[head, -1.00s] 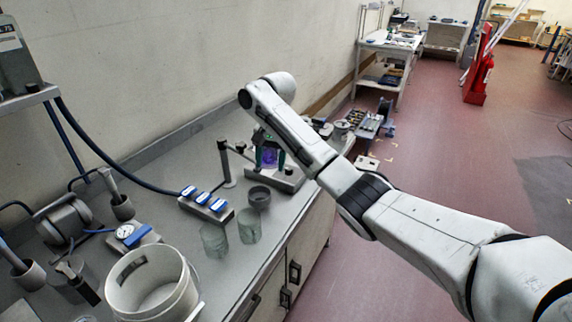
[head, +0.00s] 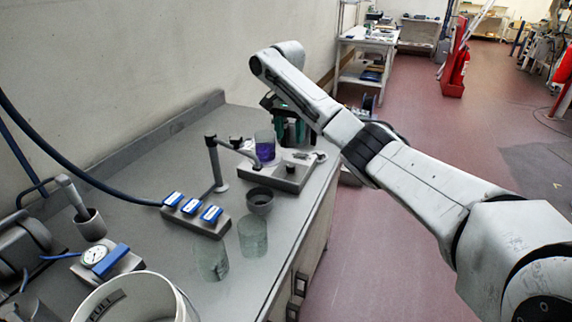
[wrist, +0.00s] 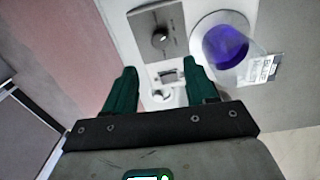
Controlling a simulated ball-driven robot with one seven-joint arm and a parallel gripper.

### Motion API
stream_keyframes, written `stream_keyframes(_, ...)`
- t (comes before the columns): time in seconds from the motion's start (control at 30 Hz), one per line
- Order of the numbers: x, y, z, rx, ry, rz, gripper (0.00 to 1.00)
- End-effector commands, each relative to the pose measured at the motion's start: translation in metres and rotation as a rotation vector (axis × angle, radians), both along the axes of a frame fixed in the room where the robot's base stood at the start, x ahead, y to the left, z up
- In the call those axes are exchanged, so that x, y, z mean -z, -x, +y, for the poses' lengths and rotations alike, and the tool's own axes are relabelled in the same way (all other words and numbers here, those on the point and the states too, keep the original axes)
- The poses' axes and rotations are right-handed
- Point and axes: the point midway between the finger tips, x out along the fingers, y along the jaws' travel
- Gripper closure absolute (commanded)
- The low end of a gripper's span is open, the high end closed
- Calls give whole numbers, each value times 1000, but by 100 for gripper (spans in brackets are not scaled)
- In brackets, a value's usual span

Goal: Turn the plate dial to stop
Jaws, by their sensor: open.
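The stirring plate (head: 290,180) stands on the bench near its far right end, with a beaker of purple liquid (head: 265,147) on it. The wrist view shows a dark round dial (wrist: 160,38) on the plate's grey panel (wrist: 145,22), beside the purple beaker (wrist: 226,42). My gripper (wrist: 161,70) is open and empty. Its green fingers are apart, with the dial just beyond the gap between their tips; a small switch and a pale round part show in the gap. In the head view, my gripper (head: 288,128) is just behind the beaker.
A support stand (head: 217,165) with a side arm is left of the plate. A dark bowl (head: 260,200), two glass beakers (head: 252,236), a block with blue tags (head: 196,215) and a white bucket (head: 140,300) stand nearer. Floor right of the bench is open.

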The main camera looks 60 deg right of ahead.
Motion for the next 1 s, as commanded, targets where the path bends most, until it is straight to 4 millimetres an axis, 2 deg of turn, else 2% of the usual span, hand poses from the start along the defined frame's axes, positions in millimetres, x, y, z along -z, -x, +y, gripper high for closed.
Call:
stream_keyframes(0.53, 87, 5, 1, 0, -1, 3, 44)
stream_keyframes(0.7, 99, 5, 1, -1, 0, 2, 44)
stream_keyframes(1.0, 102, 5, 0, -1, 0, 1, 44)
